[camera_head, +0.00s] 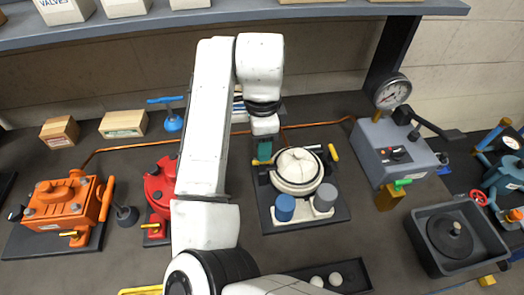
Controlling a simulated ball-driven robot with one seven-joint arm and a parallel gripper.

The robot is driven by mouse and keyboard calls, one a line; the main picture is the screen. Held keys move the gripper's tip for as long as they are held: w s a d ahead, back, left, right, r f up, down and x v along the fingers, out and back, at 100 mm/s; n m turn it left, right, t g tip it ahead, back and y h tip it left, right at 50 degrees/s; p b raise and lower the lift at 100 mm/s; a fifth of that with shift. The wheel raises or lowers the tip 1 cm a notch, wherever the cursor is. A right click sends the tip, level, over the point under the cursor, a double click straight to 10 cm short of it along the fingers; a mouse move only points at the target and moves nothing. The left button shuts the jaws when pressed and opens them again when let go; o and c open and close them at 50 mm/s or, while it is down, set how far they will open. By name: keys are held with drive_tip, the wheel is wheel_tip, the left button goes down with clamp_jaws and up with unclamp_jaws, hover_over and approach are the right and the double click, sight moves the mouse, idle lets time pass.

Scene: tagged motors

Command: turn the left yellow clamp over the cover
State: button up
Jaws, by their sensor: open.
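A round cream cover (297,168) sits on a dark square base plate (335,215) right of the middle. A yellow clamp (333,153) stands upright at the cover's right side. At its upper left, a small bit of yellow shows beside my gripper; this is probably the left clamp, mostly hidden.
A blue cylinder (285,207) and a grey cylinder (325,197) stand in front of the cover. A copper pipe (315,124) runs behind. A grey gauge unit (392,155) and dark bin (455,238) are to the right. Red and orange (62,205) machines are left.

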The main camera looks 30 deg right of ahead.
drive_tip(key=shift+r, duration=2.45)
